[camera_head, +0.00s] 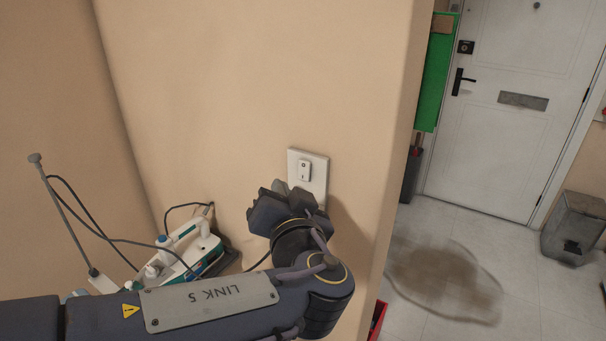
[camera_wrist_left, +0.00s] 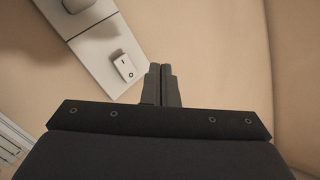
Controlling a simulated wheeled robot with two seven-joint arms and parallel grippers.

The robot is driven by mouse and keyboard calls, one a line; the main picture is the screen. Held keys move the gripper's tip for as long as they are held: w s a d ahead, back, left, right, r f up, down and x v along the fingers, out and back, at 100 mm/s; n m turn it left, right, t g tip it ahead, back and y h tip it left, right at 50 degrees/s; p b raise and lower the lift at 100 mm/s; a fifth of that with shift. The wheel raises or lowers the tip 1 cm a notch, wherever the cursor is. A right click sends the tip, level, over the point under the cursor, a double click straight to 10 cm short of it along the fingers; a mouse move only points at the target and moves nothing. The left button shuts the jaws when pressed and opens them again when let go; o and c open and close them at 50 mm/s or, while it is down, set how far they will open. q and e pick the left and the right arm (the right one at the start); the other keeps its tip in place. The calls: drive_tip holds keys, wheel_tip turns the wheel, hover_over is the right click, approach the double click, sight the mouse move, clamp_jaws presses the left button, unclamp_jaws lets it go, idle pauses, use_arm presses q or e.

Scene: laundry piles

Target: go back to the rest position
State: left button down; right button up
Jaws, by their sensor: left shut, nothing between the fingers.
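My left gripper (camera_head: 278,203) is up close to the beige wall, just left of and below a white light switch (camera_head: 305,171) on its plate. My left arm comes in along the bottom of the head view. In the left wrist view, the fingers of my left gripper (camera_wrist_left: 162,86) are together with nothing between them. The switch rocker (camera_wrist_left: 125,68) shows to their upper left, apart from them. The head view hides part of the plate's lower edge behind the gripper. My right gripper is in neither view.
The wall ends at a corner on the right. Beyond it are a white door (camera_head: 520,90), a stained tile floor (camera_head: 445,280) and a grey bin (camera_head: 578,228).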

use_arm(q)
drive_tip(key=shift+s+a, duration=0.25)
drive_tip(key=shift+s, duration=0.1)
drive_tip(key=s+a+f+n+g, duration=0.1)
drive_tip(key=s+a+f+g, duration=0.15)
drive_tip(key=a+f, duration=0.35)
drive_tip(key=s+a+f+n+g+y, duration=0.1)
drive_tip(key=s+a+f+g, duration=0.2)
drive_tip(key=a, duration=0.5)
drive_tip(key=s+a+f+n+g, duration=0.1)
drive_tip(key=a+f+g, duration=0.35)
drive_tip(key=a, duration=0.25)
drive_tip(key=s+f+n+h, duration=0.1)
drive_tip(key=s+f+h, duration=0.2)
drive_tip(key=s, duration=0.4)
drive_tip(key=s+f+n+g+h, duration=0.1)
drive_tip(key=s+f+h, duration=0.3)
drive_tip(key=s, duration=0.4)
drive_tip(key=shift+d+f+n+h, duration=0.15)
drive_tip(key=shift+d+n+h, duration=0.2)
drive_tip(key=shift+n, duration=0.35)
